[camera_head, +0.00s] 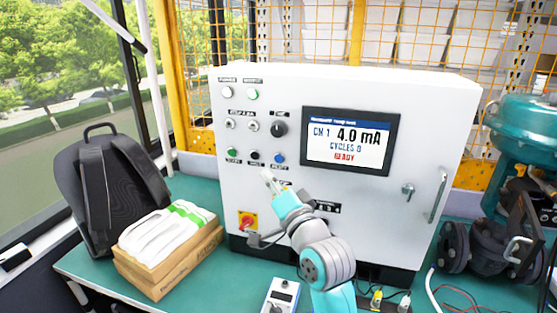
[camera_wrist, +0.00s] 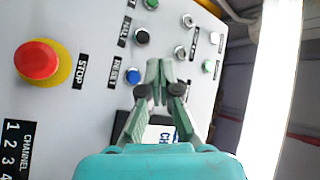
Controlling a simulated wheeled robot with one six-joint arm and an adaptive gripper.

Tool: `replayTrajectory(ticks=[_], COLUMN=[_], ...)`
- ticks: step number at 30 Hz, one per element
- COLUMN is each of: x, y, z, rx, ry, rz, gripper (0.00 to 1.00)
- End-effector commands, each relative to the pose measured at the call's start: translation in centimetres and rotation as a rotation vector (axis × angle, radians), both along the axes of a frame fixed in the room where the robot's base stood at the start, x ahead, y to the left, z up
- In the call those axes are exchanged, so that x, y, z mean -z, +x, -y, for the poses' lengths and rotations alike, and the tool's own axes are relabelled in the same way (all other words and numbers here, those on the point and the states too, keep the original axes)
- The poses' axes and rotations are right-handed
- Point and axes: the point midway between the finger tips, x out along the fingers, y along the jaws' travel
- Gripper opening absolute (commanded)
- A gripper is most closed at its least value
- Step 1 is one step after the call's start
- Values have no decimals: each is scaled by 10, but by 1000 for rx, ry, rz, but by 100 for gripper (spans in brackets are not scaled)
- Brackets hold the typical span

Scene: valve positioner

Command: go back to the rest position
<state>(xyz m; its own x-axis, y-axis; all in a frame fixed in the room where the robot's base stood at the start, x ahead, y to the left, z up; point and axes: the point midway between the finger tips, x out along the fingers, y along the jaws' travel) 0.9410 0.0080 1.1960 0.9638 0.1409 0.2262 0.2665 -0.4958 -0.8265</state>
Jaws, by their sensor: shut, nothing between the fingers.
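My gripper (camera_head: 268,177) is in front of the white control cabinet (camera_head: 428,120), just below its row of push buttons. In the wrist view my gripper (camera_wrist: 158,66) has its fingertips together with nothing between them. The fingertips lie near the blue button (camera_wrist: 133,76), marked RESET, and a black button (camera_wrist: 141,36); I cannot tell whether they touch the panel. The display (camera_head: 350,140) reads CH 1, 4.0 mA, CYCLES 0, READY. The red stop button (camera_wrist: 37,61) on its yellow ring is at the left of the wrist view.
The cabinet stands on a green bench (camera_head: 90,262). A black backpack (camera_head: 105,190) and a cardboard box (camera_head: 165,265) with white cloths are at the left. A handheld meter (camera_head: 281,297) lies in front. Dark valve parts (camera_head: 490,250) and a teal tank (camera_head: 525,130) are at the right.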

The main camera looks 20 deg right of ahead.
Motion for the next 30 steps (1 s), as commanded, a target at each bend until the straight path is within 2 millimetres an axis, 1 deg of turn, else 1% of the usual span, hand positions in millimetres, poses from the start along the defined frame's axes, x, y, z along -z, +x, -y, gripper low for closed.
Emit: replayTrajectory(ticks=[17,20,23,26,27,30], x=[0,8,32,67,82,118], y=[0,-2,-11,-26,-34,-55], z=[0,1,1,3,3,5], rx=[0,4,18,40,50,75], ry=[0,-7,-27,-63,-82,-129], rz=[0,-6,-22,-43,-53,-76], gripper=[0,0,0,0,0,0])
